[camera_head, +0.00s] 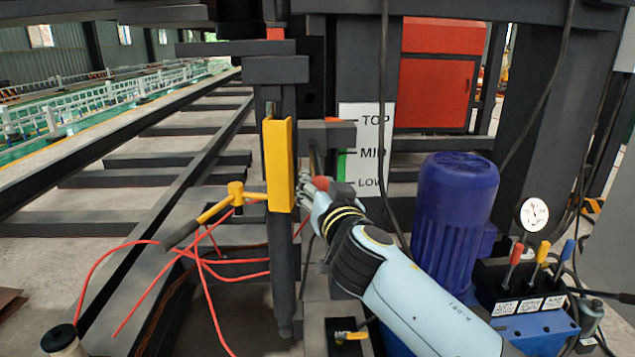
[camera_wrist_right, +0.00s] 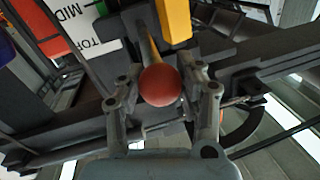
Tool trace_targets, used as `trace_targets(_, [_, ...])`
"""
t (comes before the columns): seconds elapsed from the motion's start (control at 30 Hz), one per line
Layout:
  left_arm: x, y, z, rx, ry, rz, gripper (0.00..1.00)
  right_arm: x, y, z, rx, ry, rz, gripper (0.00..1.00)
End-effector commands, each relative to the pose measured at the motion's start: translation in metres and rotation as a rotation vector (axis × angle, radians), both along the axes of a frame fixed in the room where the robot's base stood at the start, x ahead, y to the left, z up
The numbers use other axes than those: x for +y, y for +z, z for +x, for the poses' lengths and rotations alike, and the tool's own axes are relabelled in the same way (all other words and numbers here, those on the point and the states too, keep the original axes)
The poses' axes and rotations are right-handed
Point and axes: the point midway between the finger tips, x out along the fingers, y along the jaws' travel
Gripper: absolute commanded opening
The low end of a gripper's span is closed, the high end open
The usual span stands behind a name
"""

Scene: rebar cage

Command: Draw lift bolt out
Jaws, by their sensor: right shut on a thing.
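The lift bolt shows in the right wrist view as a red ball knob (camera_wrist_right: 160,85) on a thin yellowish rod that runs toward a dark block beside a yellow upright part. My right gripper (camera_wrist_right: 163,92) has one finger on each side of the knob and is shut on it. In the head view the right gripper (camera_head: 318,187) is just right of the yellow upright plate (camera_head: 280,165), below a dark bracket, and its fingers mostly hide the knob. How far the rod sits in its hole cannot be told. My left gripper is not in view.
A TOP/MID/LOW scale board (camera_head: 372,130) stands behind. A blue motor (camera_head: 455,210) and a lever block (camera_head: 530,310) stand right. A black cable hangs near my right arm.

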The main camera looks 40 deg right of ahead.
Motion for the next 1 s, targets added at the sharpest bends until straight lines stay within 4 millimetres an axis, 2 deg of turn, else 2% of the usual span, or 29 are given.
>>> trace_targets(0.27, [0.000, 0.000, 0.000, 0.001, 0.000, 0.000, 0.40, 0.003, -0.002, -0.004, 0.004, 0.003, 0.003, 0.00])
trace_targets(0.3, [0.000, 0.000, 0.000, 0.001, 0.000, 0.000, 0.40, 0.003, -0.002, -0.004, 0.004, 0.003, 0.003, 0.35])
trace_targets(0.5, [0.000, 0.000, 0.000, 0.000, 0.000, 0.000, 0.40, 0.002, -0.001, -0.004, 0.003, 0.002, 0.002, 0.62])
trace_targets(0.83, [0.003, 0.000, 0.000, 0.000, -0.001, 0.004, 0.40, 0.004, -0.001, -0.007, 0.002, 0.002, 0.002, 0.62])
trace_targets(1.0, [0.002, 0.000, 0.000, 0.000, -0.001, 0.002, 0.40, 0.013, -0.002, -0.032, 0.004, 0.001, 0.005, 0.62])
